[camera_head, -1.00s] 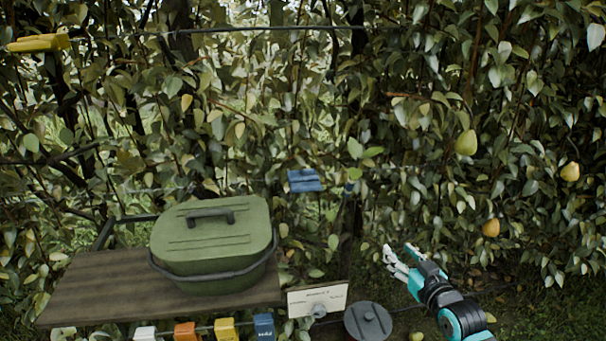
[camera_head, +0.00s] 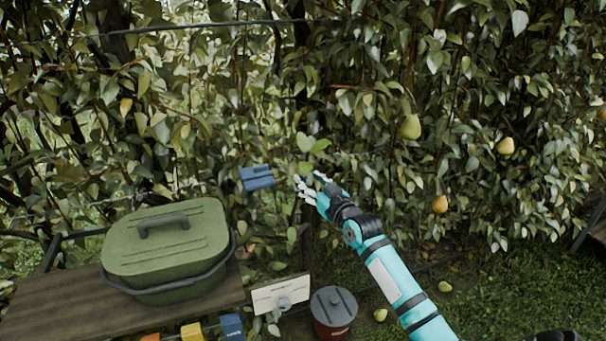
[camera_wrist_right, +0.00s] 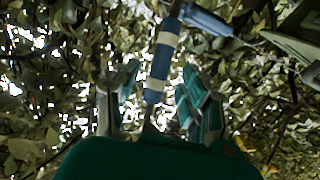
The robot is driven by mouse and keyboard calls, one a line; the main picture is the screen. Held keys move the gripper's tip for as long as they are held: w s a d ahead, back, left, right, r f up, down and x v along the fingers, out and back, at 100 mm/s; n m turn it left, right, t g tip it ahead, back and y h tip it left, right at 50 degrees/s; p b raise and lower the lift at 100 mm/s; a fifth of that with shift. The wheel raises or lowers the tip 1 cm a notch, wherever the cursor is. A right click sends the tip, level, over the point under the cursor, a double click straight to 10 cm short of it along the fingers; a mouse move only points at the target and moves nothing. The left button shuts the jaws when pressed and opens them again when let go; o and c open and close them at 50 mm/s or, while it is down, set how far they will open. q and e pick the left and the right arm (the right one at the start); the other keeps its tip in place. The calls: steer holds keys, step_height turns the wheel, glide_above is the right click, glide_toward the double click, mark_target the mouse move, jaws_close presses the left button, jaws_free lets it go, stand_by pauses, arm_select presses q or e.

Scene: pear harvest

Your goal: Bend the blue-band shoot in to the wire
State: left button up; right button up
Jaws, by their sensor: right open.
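The blue-band shoot shows in the right wrist view as an upright stem with a blue and white band (camera_wrist_right: 160,62). In the head view its leafy green tip (camera_head: 313,146) stands just above my right gripper (camera_head: 308,187), and the band is not clear there. My right gripper (camera_wrist_right: 160,80) is open, with the banded stem between its spread fingers; I cannot tell whether they touch it. A blue clip (camera_head: 257,178) hangs left of the gripper and also shows in the wrist view (camera_wrist_right: 208,22). A dark wire (camera_head: 210,25) crosses the upper foliage. My left gripper is out of view.
A green lidded box (camera_head: 165,245) stands on a wooden bench (camera_head: 50,305) at left. A white label card (camera_head: 281,294) and a dark-lidded pot (camera_head: 333,312) are below the gripper. Pears (camera_head: 410,126) hang at right.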

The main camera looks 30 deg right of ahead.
mark_target(306, 178)
steer(key=shift+w+d, duration=0.1)
steer(key=shift+w, duration=1.8)
jaws_close()
